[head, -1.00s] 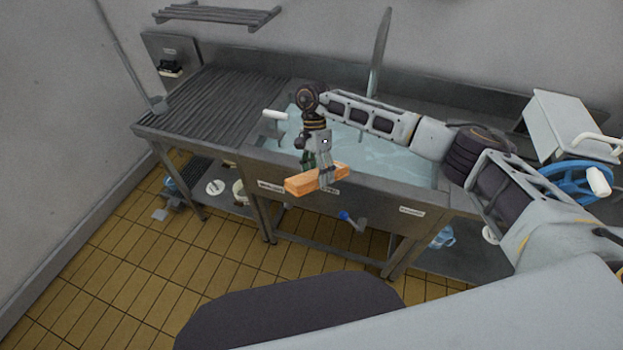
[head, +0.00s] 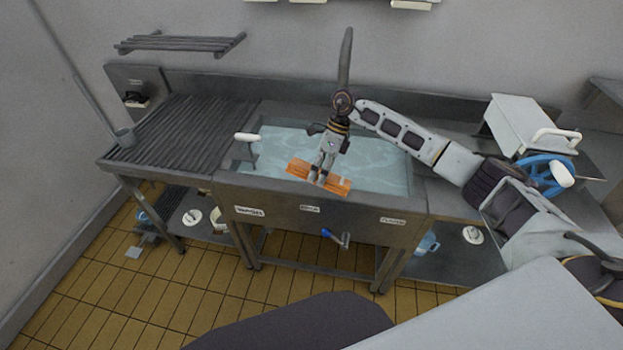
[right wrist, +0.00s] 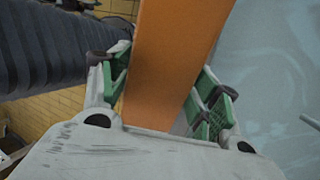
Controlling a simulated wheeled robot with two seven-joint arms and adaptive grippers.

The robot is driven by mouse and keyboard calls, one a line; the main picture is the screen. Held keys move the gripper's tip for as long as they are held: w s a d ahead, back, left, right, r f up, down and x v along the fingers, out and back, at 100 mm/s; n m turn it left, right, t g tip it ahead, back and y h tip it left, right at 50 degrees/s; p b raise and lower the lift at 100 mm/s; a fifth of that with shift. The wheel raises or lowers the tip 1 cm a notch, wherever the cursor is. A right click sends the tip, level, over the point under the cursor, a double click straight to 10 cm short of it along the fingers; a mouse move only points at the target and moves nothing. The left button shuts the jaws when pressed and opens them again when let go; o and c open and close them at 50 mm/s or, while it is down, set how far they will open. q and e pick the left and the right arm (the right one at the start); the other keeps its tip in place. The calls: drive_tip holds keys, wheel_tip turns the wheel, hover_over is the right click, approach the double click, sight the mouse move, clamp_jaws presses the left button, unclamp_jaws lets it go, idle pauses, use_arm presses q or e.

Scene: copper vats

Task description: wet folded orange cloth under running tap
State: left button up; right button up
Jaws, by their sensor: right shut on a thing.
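My right gripper (head: 322,173) is shut on the folded orange cloth (head: 341,184), a flat bar shape. It holds the cloth above the front part of the sink basin (head: 270,187), near the front rim. In the right wrist view the cloth (right wrist: 175,50) lies between the green finger pads of the right gripper (right wrist: 165,85). A tall grey upright piece (head: 346,60), possibly the tap, rises behind the gripper; its lower part is hidden. I cannot make out a running stream. Bluish water (head: 385,165) shows in the basin. My left gripper is not in view.
A ribbed drainboard (head: 185,130) is left of the basin. A white-handled lever (head: 246,137) stands at the basin's left edge. A white box (head: 518,123) and a blue wheel (head: 545,174) are at the right. A blue-handled valve (head: 335,236) hangs below the front rim.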

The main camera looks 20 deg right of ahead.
drive_tip(key=w+d+r+m+t+h+b, duration=0.1)
drive_tip(key=d+r+m+t, duration=0.2)
drive_tip(key=d+m, duration=0.5)
drive_tip(key=w+d+r+m+t+h+b, duration=0.1)
drive_tip(key=d+r+m+t, duration=0.3)
drive_tip(key=d+m, duration=0.5)
drive_tip(key=shift+w+d, duration=0.3)
drive_tip(key=shift+d, duration=0.4)
drive_tip(key=shift+w+a, duration=0.1)
